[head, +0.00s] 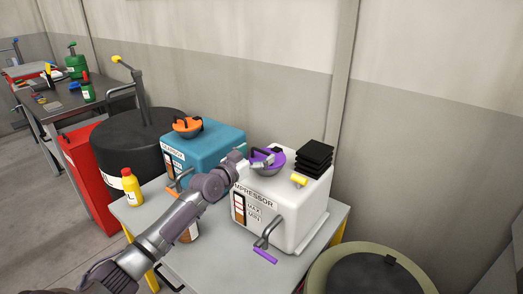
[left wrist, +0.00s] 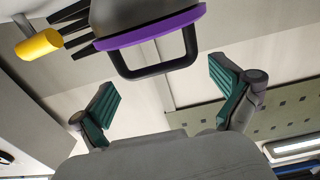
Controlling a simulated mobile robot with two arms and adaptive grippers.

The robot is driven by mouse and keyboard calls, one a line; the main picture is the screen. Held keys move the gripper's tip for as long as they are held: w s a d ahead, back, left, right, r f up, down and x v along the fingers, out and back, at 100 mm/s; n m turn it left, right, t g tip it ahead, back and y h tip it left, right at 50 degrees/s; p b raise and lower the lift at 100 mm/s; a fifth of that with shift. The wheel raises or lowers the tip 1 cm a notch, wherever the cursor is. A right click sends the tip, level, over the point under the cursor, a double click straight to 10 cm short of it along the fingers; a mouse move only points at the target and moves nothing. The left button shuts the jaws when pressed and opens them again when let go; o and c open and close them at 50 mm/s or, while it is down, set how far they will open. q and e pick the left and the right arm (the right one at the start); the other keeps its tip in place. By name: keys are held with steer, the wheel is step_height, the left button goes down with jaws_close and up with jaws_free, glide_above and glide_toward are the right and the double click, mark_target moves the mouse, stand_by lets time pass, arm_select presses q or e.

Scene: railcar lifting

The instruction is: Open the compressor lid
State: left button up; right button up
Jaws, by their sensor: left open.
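The white compressor (head: 290,208) stands on the grey table. Its round purple lid (head: 275,156) sits on top over a dark funnel and looks closed. In the left wrist view the lid's purple rim (left wrist: 150,29) and black loop handle (left wrist: 160,70) show upside down. My left gripper (head: 249,160) is just left of the lid in the head view, its fingers partly hard to make out. In the left wrist view the left gripper (left wrist: 165,82) is open, with the handle between and slightly beyond its green-padded fingers. Nothing is held. My right gripper is not in view.
A yellow knob (head: 299,180) and stacked black fins (head: 315,158) stand right of the lid. A blue gearbox (head: 208,146) with an orange lid (head: 187,125) is behind my arm. A yellow bottle (head: 131,187) stands at the table's left. A purple-handled tap (head: 265,254) juts out in front.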

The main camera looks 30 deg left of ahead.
arm_select(q)
steer(key=shift+w+d, duration=0.1)
steer(key=shift+w, duration=1)
